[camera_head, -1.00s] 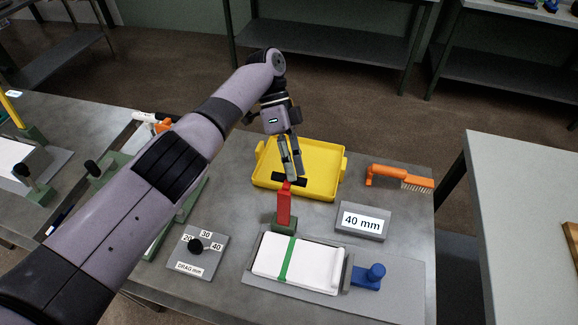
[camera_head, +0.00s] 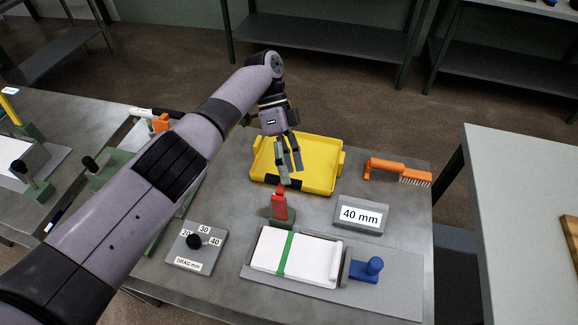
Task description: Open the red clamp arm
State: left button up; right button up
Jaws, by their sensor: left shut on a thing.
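The fingertips partly cover that end. The exact tilt of the red arm is hard to tell. My right gripper is not in view.
A yellow tray (camera_head: 328,184) lies just behind the gripper. An orange brush (camera_head: 385,167), a 40 mm sign (camera_head: 361,215) and a blue knob (camera_head: 372,267) are to the right. A drag dial plate (camera_head: 186,260) is at front left, below my left arm.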

pick_arm(q)
jog(key=shift+a+f, duration=0.15)
jog(key=shift+f, duration=0.2)
jog(key=shift+c, duration=0.4)
jog(key=shift+w+r, duration=0.1)
jog(key=shift+r, duration=0.1)
jog(key=shift+c, duration=0.3)
notch_tip(320, 180, up, 10)
jog(key=shift+r, duration=0.2)
